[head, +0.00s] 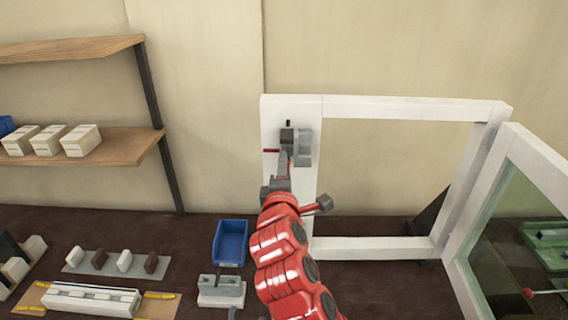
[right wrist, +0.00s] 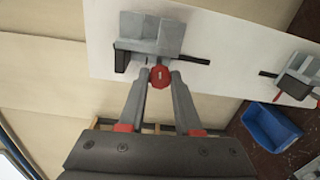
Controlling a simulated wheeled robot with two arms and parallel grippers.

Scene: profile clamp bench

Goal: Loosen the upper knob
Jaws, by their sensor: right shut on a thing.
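The upper knob (right wrist: 160,77) is red and faceted, and shows at the top middle of the right wrist view. It sits at the front of the upper clamp (right wrist: 150,35), a grey block with black parts on the white frame plate. My right gripper (right wrist: 161,80) is shut on the knob, one finger on each side. In the head view my right gripper (head: 285,162) reaches up to the upper clamp (head: 302,146), and the knob is mostly hidden there. My left gripper is not in view.
A white upright frame (head: 400,108) carries the clamp. A second grey clamp (right wrist: 299,77) shows in the right wrist view. A blue bin (head: 230,243) and a grey fixture (head: 220,292) stand on the dark bench. A glazed white frame (head: 535,150) stands at the right.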

